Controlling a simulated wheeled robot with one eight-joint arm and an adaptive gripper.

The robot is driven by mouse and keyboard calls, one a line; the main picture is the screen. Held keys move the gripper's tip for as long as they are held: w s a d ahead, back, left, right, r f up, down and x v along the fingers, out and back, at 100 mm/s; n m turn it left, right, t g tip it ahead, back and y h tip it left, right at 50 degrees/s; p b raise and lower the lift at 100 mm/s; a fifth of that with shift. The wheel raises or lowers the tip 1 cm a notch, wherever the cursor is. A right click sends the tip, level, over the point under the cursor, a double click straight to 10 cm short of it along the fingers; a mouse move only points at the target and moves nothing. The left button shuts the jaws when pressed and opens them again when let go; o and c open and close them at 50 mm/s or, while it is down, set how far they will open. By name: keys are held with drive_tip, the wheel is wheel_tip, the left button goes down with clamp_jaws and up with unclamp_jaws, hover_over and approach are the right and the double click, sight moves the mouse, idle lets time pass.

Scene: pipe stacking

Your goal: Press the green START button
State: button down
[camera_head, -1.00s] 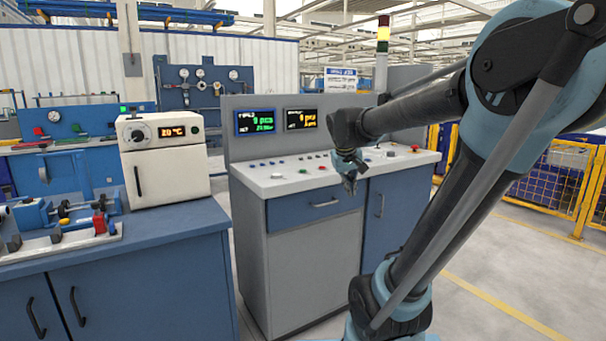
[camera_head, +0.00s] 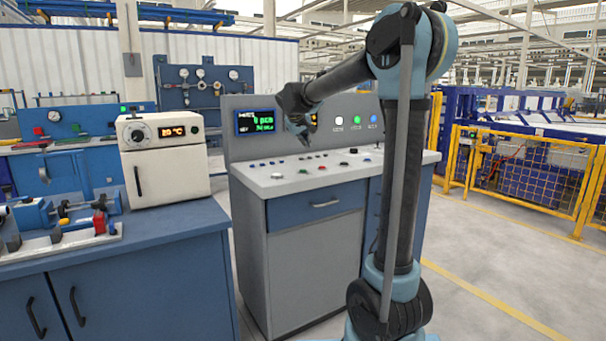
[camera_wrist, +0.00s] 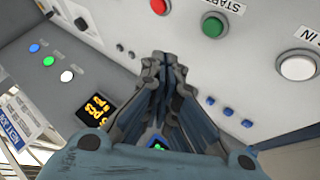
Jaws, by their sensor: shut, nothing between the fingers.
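The green START button (camera_wrist: 213,26) shows in the wrist view beside an upside-down START label (camera_wrist: 222,4), on the light console top. My gripper (camera_wrist: 165,58) is shut and empty. In the wrist view its fingertips are apart from the button, which lies up and to the right of them. In the head view my gripper (camera_head: 304,138) hangs above the console (camera_head: 300,182), in front of its upright panel.
In the wrist view a red button (camera_wrist: 159,6) and a white button (camera_wrist: 297,67) flank the green one. Small blue buttons (camera_wrist: 228,110) lie nearby. The upright panel has white, green and blue lights (camera_head: 356,121). A white oven (camera_head: 165,155) stands left of the console.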

sight(303, 171)
drive_tip(key=shift+w+a+r, duration=0.25)
drive_tip(key=shift+w+a, duration=0.6)
drive_tip(key=shift+w, duration=0.1)
drive_tip(key=shift+f, duration=0.15)
drive_tip(key=shift+f, duration=4.3)
drive_tip(key=shift+f, duration=0.1)
drive_tip(key=shift+f, duration=0.25)
drive_tip(key=shift+f, duration=0.35)
drive_tip(key=shift+r, duration=0.8)
